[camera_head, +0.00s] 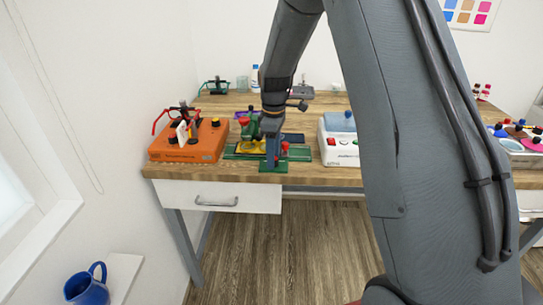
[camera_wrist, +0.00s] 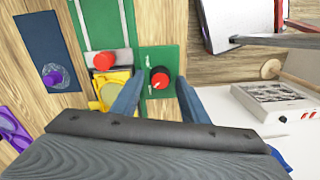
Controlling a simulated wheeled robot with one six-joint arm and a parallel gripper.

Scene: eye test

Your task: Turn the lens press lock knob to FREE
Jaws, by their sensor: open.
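In the wrist view a round red knob (camera_wrist: 160,77) with a dark rim and a small pale pointer mark sits on a green plate (camera_wrist: 158,58). Any lettering beside it is too small to read. My gripper (camera_wrist: 158,92) is open, with its two blue-grey fingers on the left and right of the knob's near side. I cannot tell whether they touch it. In the head view my gripper (camera_head: 272,160) hangs low over green equipment (camera_head: 297,153) at the front of the bench and hides part of it.
A second red knob (camera_wrist: 104,61) and a yellow part (camera_wrist: 118,78) lie just left in the wrist view. In the head view an orange box (camera_head: 187,146) stands left and a white device (camera_head: 340,150) right. The wooden bench (camera_head: 218,105) has some bare room behind.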

